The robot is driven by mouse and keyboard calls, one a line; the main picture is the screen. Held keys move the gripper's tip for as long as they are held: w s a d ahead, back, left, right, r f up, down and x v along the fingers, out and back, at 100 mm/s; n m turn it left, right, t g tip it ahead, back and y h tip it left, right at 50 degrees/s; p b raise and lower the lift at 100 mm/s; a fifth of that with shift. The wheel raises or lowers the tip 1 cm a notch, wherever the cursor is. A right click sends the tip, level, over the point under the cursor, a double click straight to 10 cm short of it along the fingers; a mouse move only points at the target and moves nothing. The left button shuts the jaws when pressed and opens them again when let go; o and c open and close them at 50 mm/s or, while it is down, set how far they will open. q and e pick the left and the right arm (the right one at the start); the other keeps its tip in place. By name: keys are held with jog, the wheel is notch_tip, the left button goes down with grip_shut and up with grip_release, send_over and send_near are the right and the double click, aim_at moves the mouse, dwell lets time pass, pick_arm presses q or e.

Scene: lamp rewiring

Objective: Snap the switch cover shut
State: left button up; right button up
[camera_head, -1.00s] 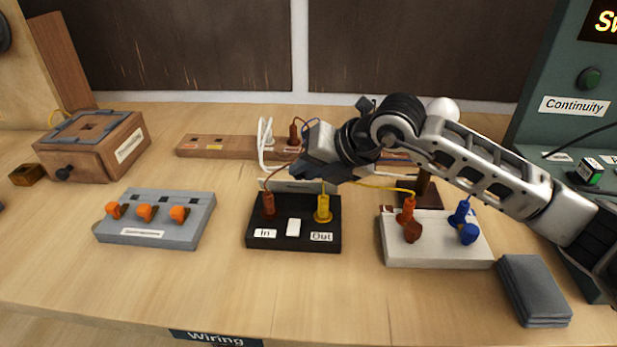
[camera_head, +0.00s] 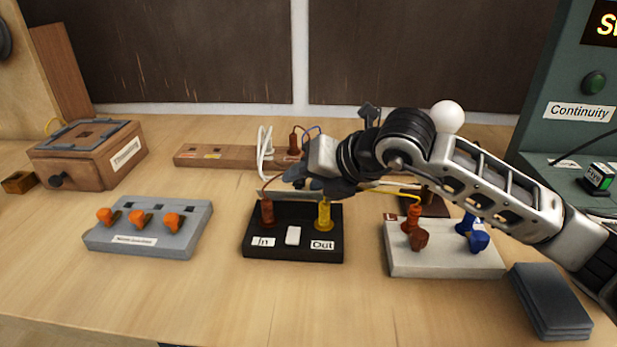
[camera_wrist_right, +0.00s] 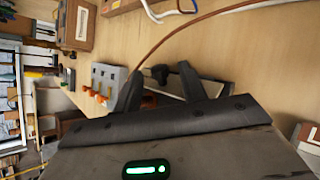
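The black switch block (camera_head: 293,250), labelled "In" and "Out", sits mid-table with a brown terminal (camera_head: 267,213) at left, a yellow terminal (camera_head: 324,215) at right and a small white piece (camera_head: 293,235) in front. A pale raised edge at its back, apparently the cover (camera_head: 283,196), is partly hidden by my right gripper. My right gripper (camera_head: 305,184) hovers over the back of the block. In the right wrist view its fingers (camera_wrist_right: 158,92) stand apart, with a dark knob and a pale panel just beyond. I cannot tell whether they touch the cover. My left gripper is not in view.
A grey block (camera_head: 150,243) with orange knobs lies left. A white block (camera_head: 445,263) with orange and blue terminals lies right, beside dark grey pads (camera_head: 550,300). A wooden power strip (camera_head: 215,155) and wires run behind. Bare table shows in front.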

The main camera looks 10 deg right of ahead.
jog(key=p+v, duration=0.2)
jog(key=v, duration=1.4)
jog(key=shift+a, duration=0.1)
